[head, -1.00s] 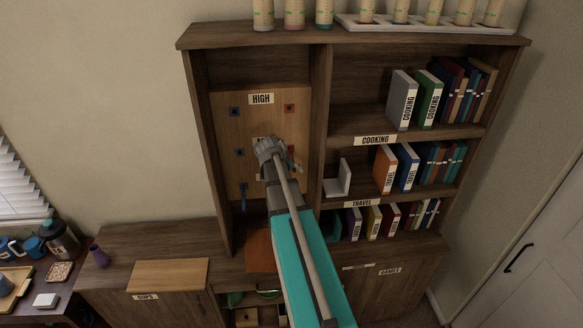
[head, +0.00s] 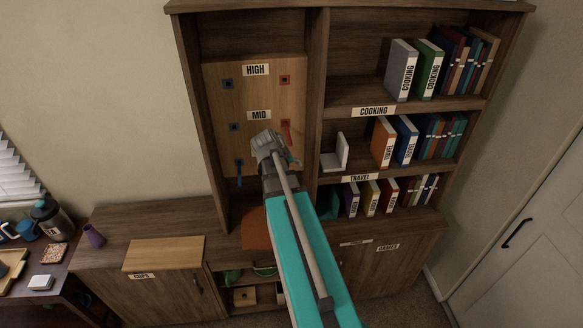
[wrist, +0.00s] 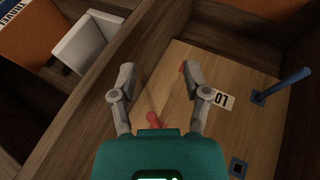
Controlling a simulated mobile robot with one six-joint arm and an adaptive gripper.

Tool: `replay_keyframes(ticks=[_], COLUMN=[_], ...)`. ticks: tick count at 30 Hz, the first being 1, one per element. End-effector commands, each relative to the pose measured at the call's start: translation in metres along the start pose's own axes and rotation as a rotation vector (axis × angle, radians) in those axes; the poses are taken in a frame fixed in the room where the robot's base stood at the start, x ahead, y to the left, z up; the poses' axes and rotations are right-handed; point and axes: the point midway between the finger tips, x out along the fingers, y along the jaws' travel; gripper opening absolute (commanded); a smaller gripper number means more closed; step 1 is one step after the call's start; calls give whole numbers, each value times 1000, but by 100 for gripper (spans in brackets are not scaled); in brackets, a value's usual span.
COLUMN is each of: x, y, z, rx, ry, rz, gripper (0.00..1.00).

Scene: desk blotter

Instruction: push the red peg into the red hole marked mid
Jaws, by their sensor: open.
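The upright wooden board (head: 213,105) in the cabinet bears HIGH and MID labels in the head view. The red peg (head: 286,131) sticks out at the red hole on the right of the MID label (head: 259,115); how deep it sits I cannot tell. In the wrist view the red peg (wrist: 154,119) shows just above my gripper's teal body, partly hidden. My gripper (wrist: 158,75) is open and empty, its fingers spread over the board. In the head view it is just below the MID label and left of the red peg. The red mid hole itself is hidden.
A blue peg (wrist: 292,86) sticks out of the lower blue hole beside the low label (wrist: 221,98). The cabinet's upright divider (wrist: 88,105) runs close to my left finger. A white bookend (wrist: 82,50) and books stand beyond it.

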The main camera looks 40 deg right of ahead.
Motion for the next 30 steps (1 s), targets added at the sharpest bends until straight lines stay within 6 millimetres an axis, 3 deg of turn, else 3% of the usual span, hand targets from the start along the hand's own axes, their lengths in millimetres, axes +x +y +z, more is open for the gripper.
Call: replay_keyframes(ticks=[30], x=[82], y=[-42], z=[9], rx=[7], ry=[12], rz=[-7], gripper=[61])
